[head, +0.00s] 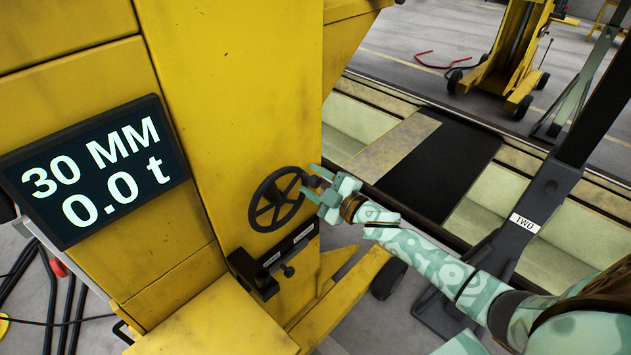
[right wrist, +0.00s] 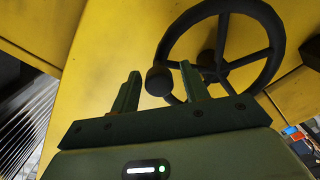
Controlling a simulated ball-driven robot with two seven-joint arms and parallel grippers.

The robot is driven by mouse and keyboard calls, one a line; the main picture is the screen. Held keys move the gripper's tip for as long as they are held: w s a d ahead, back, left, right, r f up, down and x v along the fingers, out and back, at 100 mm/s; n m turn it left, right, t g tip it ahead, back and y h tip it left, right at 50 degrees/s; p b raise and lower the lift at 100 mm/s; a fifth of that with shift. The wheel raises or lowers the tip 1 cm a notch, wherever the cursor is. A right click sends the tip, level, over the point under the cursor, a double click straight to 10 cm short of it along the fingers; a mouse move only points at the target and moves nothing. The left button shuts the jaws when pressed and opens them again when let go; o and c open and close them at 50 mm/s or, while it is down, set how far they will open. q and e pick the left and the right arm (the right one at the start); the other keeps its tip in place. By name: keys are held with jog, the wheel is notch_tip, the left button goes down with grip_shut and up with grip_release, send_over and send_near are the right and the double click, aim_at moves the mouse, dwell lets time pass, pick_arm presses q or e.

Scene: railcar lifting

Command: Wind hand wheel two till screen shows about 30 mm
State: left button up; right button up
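The screen (head: 95,172) on the yellow jack reads 30 MM and 0.0 t. The dark spoked hand wheel (head: 254,207) is mounted on the jack's yellow face, and it also shows in the right wrist view (right wrist: 273,62). Its crank knob (right wrist: 158,81) is on the side towards my right gripper (head: 312,181). My right gripper's fingers (right wrist: 160,88) are apart, one on each side of the knob, with visible gaps beside it. I cannot tell how deep the knob sits between them. My left gripper is not in view.
Below the wheel is a black bracket with a small lever (head: 288,270). A dark post labelled TWO (head: 545,190) stands at the right, behind my right arm. Another yellow jack (head: 505,60) stands at the back. A yellow ledge (head: 215,325) juts out at the bottom.

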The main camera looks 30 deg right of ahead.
jog(key=shift+s, duration=0.15)
jog(key=v, duration=1.6)
jog(key=shift+d, duration=0.1)
jog(key=s+d+f+m+g+h, duration=0.2)
jog(key=s+d+f+g, duration=0.15)
jog(key=f, duration=0.65)
jog(key=s+d+f+m+g+h+b, duration=0.1)
jog(key=s+d+f+m+g+h, duration=0.3)
jog(key=f, duration=0.6)
jog(key=s+d+f+m+h, duration=0.1)
jog(key=s+f, duration=0.4)
jog(key=f, duration=0.5)
jog(key=s+a+f+m+g+b, duration=0.2)
jog(key=s+f+g, duration=0.2)
jog(key=s+f, duration=0.6)
jog(key=s+a+f+g+b, duration=0.1)
jog(key=s+a+f+g, duration=0.1)
jog(key=s+a+f, duration=0.3)
jog(key=s+a+f+m+g+y+b, duration=0.1)
jog(key=s+a+f+g, duration=0.1)
jog(key=s+a+f, duration=0.3)
jog(key=s+a, duration=0.3)
jog(key=s, duration=0.2)
jog(key=shift+s+a+f+m+g+b, duration=0.2)
jog(key=shift+a+m+g+b, duration=0.1)
jog(key=shift+a+g, duration=0.05)
